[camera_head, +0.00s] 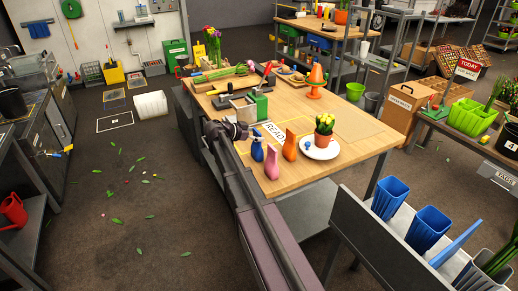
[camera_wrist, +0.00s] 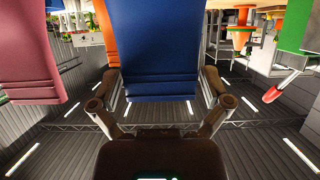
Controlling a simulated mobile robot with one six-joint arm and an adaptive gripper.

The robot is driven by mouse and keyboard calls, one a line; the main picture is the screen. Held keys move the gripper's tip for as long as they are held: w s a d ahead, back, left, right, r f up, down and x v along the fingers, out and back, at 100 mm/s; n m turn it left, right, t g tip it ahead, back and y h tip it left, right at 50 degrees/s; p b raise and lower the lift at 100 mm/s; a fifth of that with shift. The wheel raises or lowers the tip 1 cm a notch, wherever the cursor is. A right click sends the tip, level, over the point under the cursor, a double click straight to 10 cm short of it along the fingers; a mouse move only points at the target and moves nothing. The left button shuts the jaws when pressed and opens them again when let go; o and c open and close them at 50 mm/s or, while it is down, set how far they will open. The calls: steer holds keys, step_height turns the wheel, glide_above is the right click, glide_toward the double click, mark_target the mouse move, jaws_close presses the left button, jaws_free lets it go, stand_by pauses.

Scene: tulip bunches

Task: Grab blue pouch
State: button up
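A blue pouch (camera_head: 257,149) stands upright on the wooden workbench. A pink pouch (camera_head: 271,162) stands close to it on the near side, and an orange pouch (camera_head: 290,146) to its right. My gripper (camera_head: 242,131) is at the bench's left side, close beside the blue pouch. The wrist view is upside down. There the blue pouch (camera_wrist: 158,55) fills the middle, between the two fingers of my gripper (camera_wrist: 160,85), which are spread with a small gap at the right. The pink pouch (camera_wrist: 35,50) is at left, and the orange pouch (camera_wrist: 103,25) partly hidden behind the blue one.
An orange cone (camera_head: 316,80) stands farther back. The bench's right part is mostly clear.

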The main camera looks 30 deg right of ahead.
steer(key=c, duration=0.8)
steer(key=shift+r, duration=0.1)
step_height(320, 180, up, 10)
steer(key=p, duration=1)
